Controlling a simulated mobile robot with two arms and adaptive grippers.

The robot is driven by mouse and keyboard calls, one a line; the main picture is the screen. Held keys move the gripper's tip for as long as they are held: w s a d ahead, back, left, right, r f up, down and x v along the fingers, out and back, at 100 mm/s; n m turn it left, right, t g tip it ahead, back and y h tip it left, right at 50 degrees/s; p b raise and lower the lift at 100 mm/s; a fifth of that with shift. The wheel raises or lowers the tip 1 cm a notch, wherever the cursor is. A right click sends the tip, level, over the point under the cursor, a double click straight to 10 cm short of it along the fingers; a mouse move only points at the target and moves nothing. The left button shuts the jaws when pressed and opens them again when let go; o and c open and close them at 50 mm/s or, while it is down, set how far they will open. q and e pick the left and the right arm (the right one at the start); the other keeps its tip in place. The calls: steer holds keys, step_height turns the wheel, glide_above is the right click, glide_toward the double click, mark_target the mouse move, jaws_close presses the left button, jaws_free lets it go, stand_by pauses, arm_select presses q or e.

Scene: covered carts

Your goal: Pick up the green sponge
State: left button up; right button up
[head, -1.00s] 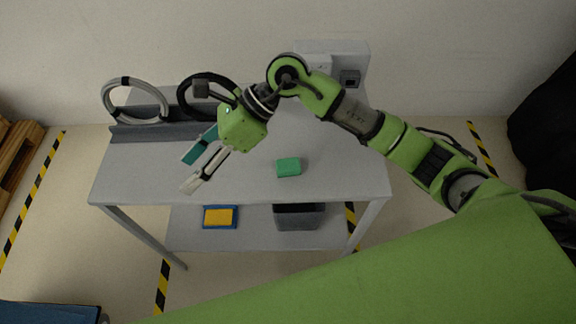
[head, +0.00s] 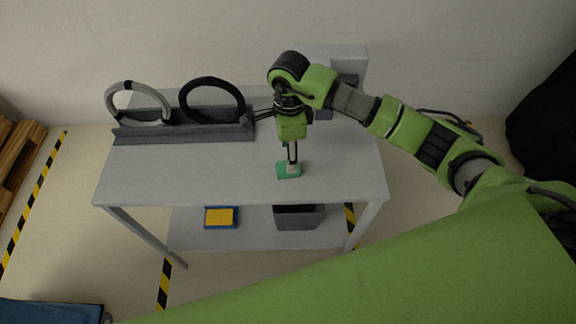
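The green sponge (head: 285,174) lies on the grey top of the cart (head: 200,180), right of its middle and near the front edge. My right gripper (head: 292,166) points down at the sponge, with its fingertips at the sponge's upper side and covering part of it. The fingers are seen nearly edge-on, so I cannot tell whether they are open around the sponge or shut on it. My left gripper is not in view.
A grey rack (head: 180,136) holding a white ring (head: 108,103) and a black ring (head: 183,103) stands at the back left. A grey box (head: 357,65) is at the back right. The lower shelf holds a yellow-and-blue item (head: 219,217) and a dark bin (head: 298,219).

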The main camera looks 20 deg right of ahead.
steer(key=shift+s+a+f+p, duration=0.1)
steer(key=shift+f+p, duration=0.35)
steer(key=shift+f, duration=0.1)
step_height(320, 180, down, 4)
steer(key=shift+a+r+p, duration=0.1)
steer(key=shift+r+p, duration=0.1)
steer(key=shift+p, duration=0.6)
steer(key=shift+f, duration=0.45)
steer(key=c, duration=0.9)
